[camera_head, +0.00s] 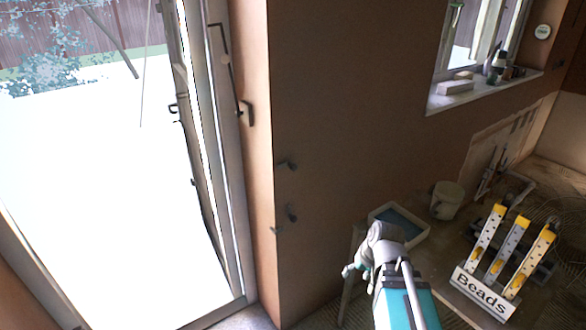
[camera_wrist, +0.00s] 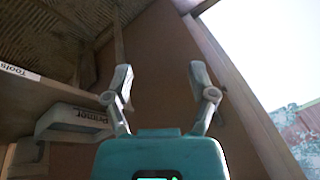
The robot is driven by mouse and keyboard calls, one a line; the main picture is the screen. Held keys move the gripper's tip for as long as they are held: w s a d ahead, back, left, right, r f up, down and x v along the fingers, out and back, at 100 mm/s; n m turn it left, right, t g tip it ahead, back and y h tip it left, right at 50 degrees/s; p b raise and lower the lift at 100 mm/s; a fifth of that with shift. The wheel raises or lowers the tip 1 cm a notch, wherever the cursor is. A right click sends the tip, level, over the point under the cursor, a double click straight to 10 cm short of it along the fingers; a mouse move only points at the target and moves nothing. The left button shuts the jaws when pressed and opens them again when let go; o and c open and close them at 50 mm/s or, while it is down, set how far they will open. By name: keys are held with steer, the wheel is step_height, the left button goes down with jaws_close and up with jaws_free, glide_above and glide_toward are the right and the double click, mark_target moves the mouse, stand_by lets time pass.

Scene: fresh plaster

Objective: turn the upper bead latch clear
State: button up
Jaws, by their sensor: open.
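In the head view the bead rack (camera_head: 484,292), a white-fronted stand lettered "Beads", is at the lower right. Three slanted grey strips with yellow tops rise from it, and small orange-yellow latch pieces (camera_head: 496,266) show on them. I cannot tell which is the upper latch or how it is turned. My gripper (camera_wrist: 160,70) is open and empty in the wrist view, its two grey fingers apart above the teal palm. My arm is left of the rack in the head view, with a gap between them.
A tray (camera_head: 425,235) with bluish contents and a pale bucket (camera_head: 447,200) stand left of and behind the rack. A glazed door (camera_head: 235,150) is at the left.

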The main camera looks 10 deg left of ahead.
steer(key=w+a+r+n+t+y, duration=0.1)
steer(key=w+a+r+t+y, duration=0.3)
steer(key=w+a+r+y, duration=0.35)
steer(key=m+t+y, duration=0.1)
steer(key=m+t, duration=0.2)
steer(key=t, duration=0.5)
glide_toward(295, 168)
steer(key=shift+f+b+v, duration=0.1)
steer(key=shift+b+v, duration=0.1)
steer(key=shift+v, duration=0.5)
steer(key=shift+f+b+v, duration=0.15)
steer(key=shift+b+v, duration=0.05)
steer(key=shift+v, duration=0.5)
steer(key=shift+w, duration=0.1)
steer(key=x, duration=1.3)
steer(key=shift+w+a+r, duration=0.15)
steer(key=shift+w+a, duration=0.1)
jaws_close()
